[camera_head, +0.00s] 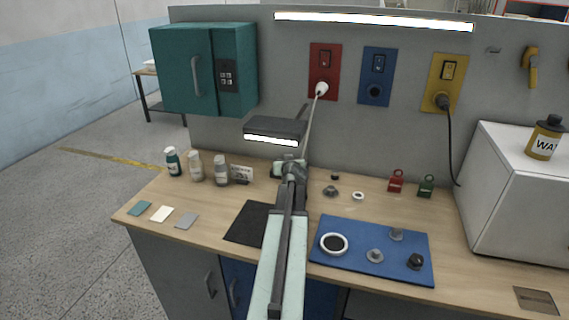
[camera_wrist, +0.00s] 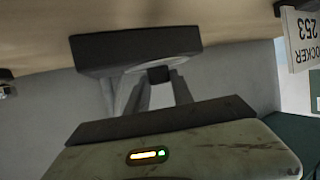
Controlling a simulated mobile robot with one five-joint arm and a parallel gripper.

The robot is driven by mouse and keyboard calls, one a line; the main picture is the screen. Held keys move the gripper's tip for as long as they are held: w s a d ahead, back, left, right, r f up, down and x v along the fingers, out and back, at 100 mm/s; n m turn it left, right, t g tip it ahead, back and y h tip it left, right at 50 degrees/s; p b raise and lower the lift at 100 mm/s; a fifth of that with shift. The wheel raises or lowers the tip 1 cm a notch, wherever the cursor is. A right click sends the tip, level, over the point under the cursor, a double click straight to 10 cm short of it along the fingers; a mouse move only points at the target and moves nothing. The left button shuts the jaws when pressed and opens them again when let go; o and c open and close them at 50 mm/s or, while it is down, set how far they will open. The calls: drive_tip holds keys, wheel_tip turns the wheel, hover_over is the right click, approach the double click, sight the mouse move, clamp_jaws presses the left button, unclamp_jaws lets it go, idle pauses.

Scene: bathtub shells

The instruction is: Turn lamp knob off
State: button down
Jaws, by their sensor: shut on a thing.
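The desk lamp (camera_head: 277,127) has a dark flat head with a bright lit strip along its front edge. Part of its dark base shows low beside my gripper (camera_head: 290,163) in the head view. In the wrist view, my gripper (camera_wrist: 157,78) has its two grey fingers closed on a small black knob (camera_wrist: 158,74), in front of the dark lamp base (camera_wrist: 135,46). The wrist picture is upside down, with the desk at the top. In the head view the knob is hidden behind my gripper and arm.
A locker sign (camera_head: 242,174) and several bottles (camera_head: 195,167) stand left of the lamp. A blue mat (camera_head: 335,262) with small parts lies front right. A white cabinet (camera_head: 505,195) stands at right. A cable runs up to the red wall socket panel (camera_head: 313,60).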

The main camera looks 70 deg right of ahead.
drive_tip(key=n+t+y, duration=0.1)
drive_tip(key=n, duration=0.1)
drive_tip(key=n+t+y, duration=0.2)
drive_tip(key=s+d+n+t+y, duration=0.1)
drive_tip(key=n+t+y, duration=0.1)
drive_tip(key=shift+f, duration=0.1)
drive_tip(key=shift+d+n+t+y, duration=0.1)
drive_tip(key=shift+n+t+y, duration=0.5)
drive_tip(key=shift+n+y, duration=0.6)
drive_tip(key=shift+n+t+y, duration=0.3)
drive_tip(key=shift+n+y, duration=0.5)
drive_tip(key=shift+y, duration=0.1)
drive_tip(key=shift+a, duration=0.2)
drive_tip(key=c, duration=1.1)
unclamp_jaws()
drive_tip(key=shift+w+d, duration=0.1)
